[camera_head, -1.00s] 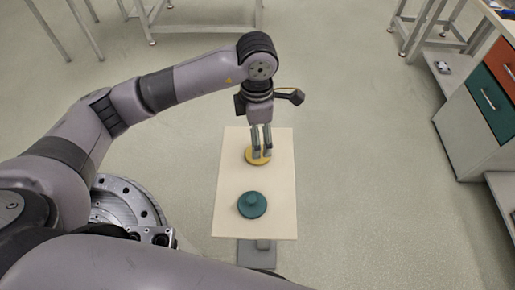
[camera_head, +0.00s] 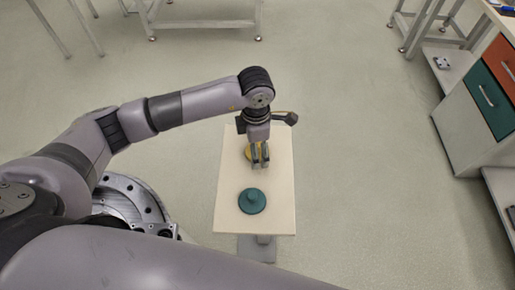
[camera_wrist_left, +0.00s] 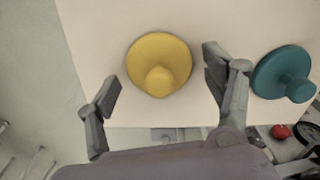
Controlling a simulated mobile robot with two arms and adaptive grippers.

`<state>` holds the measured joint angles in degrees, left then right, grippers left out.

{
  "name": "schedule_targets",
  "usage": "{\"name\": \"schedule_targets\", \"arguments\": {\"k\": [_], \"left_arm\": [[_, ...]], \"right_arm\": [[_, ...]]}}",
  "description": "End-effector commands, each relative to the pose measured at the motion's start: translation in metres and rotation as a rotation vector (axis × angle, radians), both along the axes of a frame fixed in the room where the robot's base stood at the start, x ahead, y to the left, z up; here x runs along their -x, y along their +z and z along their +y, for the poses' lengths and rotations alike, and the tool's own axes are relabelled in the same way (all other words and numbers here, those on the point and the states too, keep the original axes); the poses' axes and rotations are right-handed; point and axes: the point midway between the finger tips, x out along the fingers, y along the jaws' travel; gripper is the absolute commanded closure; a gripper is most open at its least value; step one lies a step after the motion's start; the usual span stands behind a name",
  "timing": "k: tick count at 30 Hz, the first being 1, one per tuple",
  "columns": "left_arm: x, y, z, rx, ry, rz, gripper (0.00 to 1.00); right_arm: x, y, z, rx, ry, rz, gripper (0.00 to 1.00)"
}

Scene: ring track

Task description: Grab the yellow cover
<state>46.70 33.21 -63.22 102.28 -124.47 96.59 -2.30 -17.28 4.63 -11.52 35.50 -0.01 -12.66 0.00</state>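The yellow cover (camera_wrist_left: 158,58) is a round disc with a knob, lying on a pale table. In the left wrist view it lies between and a little beyond the two fingers of my left gripper (camera_wrist_left: 160,90), which are spread wide apart. In the head view the gripper (camera_head: 260,162) points down over the table, and the cover (camera_head: 249,153) is mostly hidden behind its fingers. I cannot tell whether the fingers touch the cover. My right gripper is not in view.
A teal cover (camera_head: 252,201) with a knob lies nearer on the same narrow table (camera_head: 280,215), and it shows right of the gripper in the left wrist view (camera_wrist_left: 284,74). A cabinet with drawers (camera_head: 475,110) stands at the right. The floor between is clear.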

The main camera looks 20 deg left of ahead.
Motion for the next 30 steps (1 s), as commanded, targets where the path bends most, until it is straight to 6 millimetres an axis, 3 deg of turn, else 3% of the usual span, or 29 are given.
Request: {"name": "schedule_targets", "arguments": {"k": [18, 30], "left_arm": [[-0.0002, 0.0005, 0.0001, 0.000, 0.001, 0.000, 0.69], [-0.0012, 0.0069, 0.0000, 0.001, 0.001, -0.003, 0.70]], "right_arm": [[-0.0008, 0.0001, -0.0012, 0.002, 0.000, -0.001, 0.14], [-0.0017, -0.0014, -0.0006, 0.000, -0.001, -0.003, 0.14]]}}
